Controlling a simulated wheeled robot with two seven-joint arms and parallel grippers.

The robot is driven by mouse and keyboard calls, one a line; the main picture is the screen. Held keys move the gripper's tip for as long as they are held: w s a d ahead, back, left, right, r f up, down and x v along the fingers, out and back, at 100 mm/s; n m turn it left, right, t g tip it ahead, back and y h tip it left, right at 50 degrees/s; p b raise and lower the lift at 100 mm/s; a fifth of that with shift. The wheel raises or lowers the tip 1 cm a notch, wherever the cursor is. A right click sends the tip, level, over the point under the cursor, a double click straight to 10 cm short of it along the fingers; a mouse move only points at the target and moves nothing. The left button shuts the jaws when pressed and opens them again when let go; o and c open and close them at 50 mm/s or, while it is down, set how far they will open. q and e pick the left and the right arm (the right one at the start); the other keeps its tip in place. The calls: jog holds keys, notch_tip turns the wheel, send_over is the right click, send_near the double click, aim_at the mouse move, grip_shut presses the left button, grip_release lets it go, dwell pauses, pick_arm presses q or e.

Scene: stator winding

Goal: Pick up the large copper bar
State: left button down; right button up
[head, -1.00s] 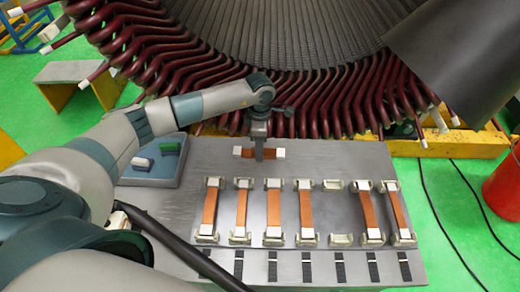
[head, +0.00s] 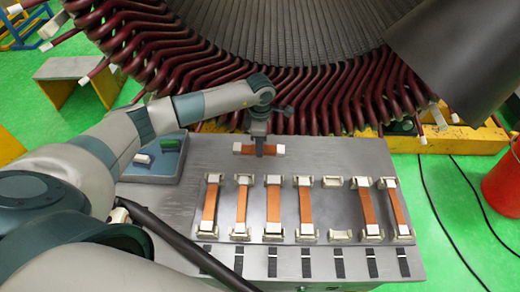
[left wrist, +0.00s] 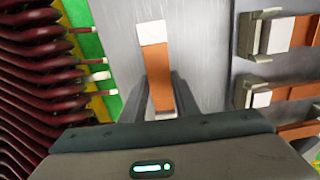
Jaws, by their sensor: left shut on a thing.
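A copper bar (head: 243,149) with white ends lies crosswise at the back of the grey table, apart from the rack of bars. My left gripper (head: 260,150) points down over its middle and is shut on it. In the left wrist view the bar (left wrist: 159,75) runs up from between the two fingers (left wrist: 163,100), its white end away from me. I cannot tell whether it touches the table. Several other copper bars (head: 274,204) of the same look sit in pale holders on a raised plate. My right gripper is not in view.
One holder pair (head: 333,182) on the plate is empty. A blue-grey tray (head: 150,178) with a green and a white block stands at the left. The stator with dark red coil ends (head: 330,105) stands close behind the table. A red bucket (head: 502,180) is at the right.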

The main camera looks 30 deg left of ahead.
pick_arm(q)
jog(key=shift+w+r, duration=0.1)
jog(key=shift+r, duration=0.1)
jog(key=shift+r+b, duration=0.95)
jog(key=shift+d+r+b, duration=0.25)
jog(key=shift+r+b, duration=0.15)
jog(key=shift+r, duration=0.1)
jog(key=shift+d+r+b, duration=0.25)
jog(key=shift+r+b, duration=0.1)
jog(key=shift+r, duration=0.15)
jog(key=s+d+r+b, duration=0.2)
jog(key=d+r+b, duration=0.3)
jog(key=d, duration=0.5)
jog(key=shift+d+r, duration=0.25)
jog(key=shift+r, duration=0.7)
jog(key=shift+s, duration=0.1)
